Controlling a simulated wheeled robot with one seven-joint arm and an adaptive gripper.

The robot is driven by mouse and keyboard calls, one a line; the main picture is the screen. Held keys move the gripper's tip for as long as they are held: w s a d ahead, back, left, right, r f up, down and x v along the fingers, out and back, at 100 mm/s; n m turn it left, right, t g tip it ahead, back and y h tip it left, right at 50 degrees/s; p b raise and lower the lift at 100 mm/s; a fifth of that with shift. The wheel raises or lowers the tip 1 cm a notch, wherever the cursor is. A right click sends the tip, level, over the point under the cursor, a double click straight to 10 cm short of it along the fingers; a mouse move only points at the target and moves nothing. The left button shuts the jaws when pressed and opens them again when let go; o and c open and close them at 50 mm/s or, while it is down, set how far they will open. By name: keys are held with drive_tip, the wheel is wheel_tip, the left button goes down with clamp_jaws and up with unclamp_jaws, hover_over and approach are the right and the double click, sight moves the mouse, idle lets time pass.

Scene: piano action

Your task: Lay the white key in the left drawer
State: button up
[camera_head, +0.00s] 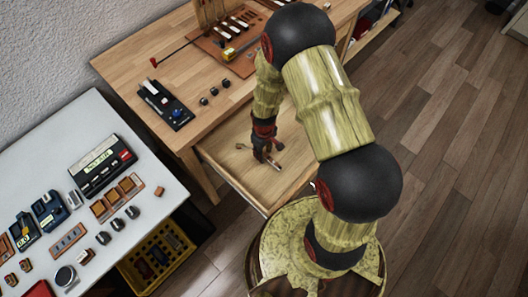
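The open left drawer (290,185) sticks out from the front of the wooden desk, with a light wood floor. My gripper (266,158) points down inside it, low over the floor. A small pale, slim thing (274,164) shows at the fingertips, and another pale bit shows to their left. I cannot tell whether these are the white key or whether the fingers hold them. The fingers are too small here to show open or shut. Several white key pieces (237,28) lie on a brown board at the back of the desk.
A blue-black device (165,103) and several small dark knobs (214,91) stand on the desk. A white table (60,135) with several devices is at left, a yellow crate (158,255) below. Another open drawer (368,38) is at right. My arm hides part of the desk.

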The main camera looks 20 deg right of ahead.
wheel_tip(320, 180, up, 34)
drive_tip(key=s+a+m+t+p, duration=0.1)
drive_tip(key=m+t+p, duration=0.1)
drive_tip(key=t+p, duration=0.15)
drive_tip(key=s+a+r+m+t, duration=0.1)
drive_tip(key=s+r+m+t, duration=0.1)
drive_tip(key=s+r, duration=1.2)
wheel_tip(320, 180, up, 2)
drive_tip(key=shift+a+m, duration=0.15)
drive_tip(key=shift+m, duration=0.15)
